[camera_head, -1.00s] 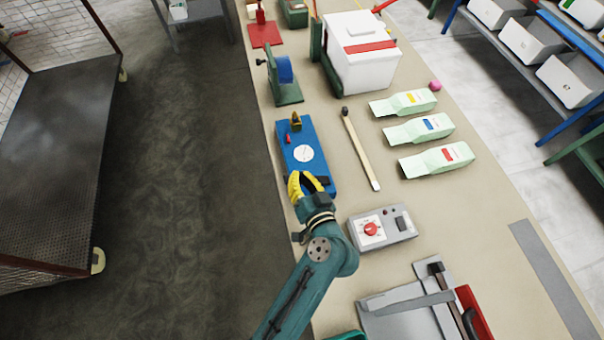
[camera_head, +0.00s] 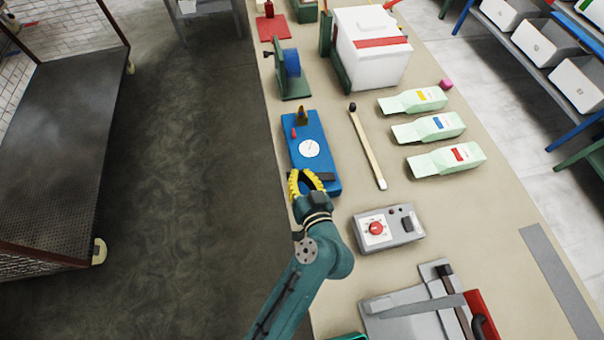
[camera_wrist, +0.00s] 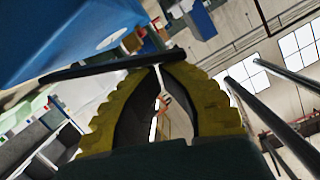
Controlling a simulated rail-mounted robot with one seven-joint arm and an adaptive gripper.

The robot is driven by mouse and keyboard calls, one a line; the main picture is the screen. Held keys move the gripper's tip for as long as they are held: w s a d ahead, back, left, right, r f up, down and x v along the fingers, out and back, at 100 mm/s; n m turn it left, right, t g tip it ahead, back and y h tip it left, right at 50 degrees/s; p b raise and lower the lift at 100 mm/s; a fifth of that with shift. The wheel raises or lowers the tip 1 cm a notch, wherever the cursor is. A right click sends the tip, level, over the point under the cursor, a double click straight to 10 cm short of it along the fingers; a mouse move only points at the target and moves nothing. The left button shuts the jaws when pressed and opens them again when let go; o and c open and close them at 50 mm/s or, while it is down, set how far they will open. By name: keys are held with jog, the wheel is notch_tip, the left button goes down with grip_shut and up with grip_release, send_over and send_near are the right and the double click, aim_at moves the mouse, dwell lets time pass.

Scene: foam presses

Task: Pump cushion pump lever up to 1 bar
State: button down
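The cushion pump is a blue box (camera_head: 304,130) with a round white gauge (camera_head: 310,148) on top, on the table's left edge; the gauge reading is too small to tell. Its dark lever (camera_head: 324,177) lies across the near end. My gripper (camera_head: 304,174), with yellow ribbed fingers, is at the left part of that near end. In the wrist view the blue pump body (camera_wrist: 65,35) fills the upper left, and the black lever bar (camera_wrist: 105,66) crosses just beyond the fingertips (camera_wrist: 160,68). The fingertips come together with nothing seen between them; contact with the lever cannot be told.
A grey control box with a red knob (camera_head: 376,228) stands right of my arm. A wooden stick (camera_head: 370,150) and green foam pieces (camera_head: 447,158) lie to the right. A cart (camera_head: 60,140) stands left across open floor.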

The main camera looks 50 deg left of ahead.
jog(key=f+b, duration=0.1)
jog(key=f+n+b, duration=0.1)
jog(key=s+f+b, duration=0.1)
jog(key=shift+s+a+n+t+h, duration=0.1)
jog(key=shift+a+n+t+h, duration=0.2)
jog(key=shift+a+n, duration=0.1)
jog(key=shift+s+f+n+b, duration=0.25)
jog(key=shift+f+n+b, duration=0.45)
jog(key=shift+b, duration=0.65)
jog(key=shift+r, duration=0.1)
notch_tip(320, 180, up, 4)
jog(key=p, duration=0.3)
jog(key=shift+w+r, duration=0.1)
jog(key=shift+r, duration=0.15)
jog(key=v, duration=1)
jog(key=shift+f, duration=0.15)
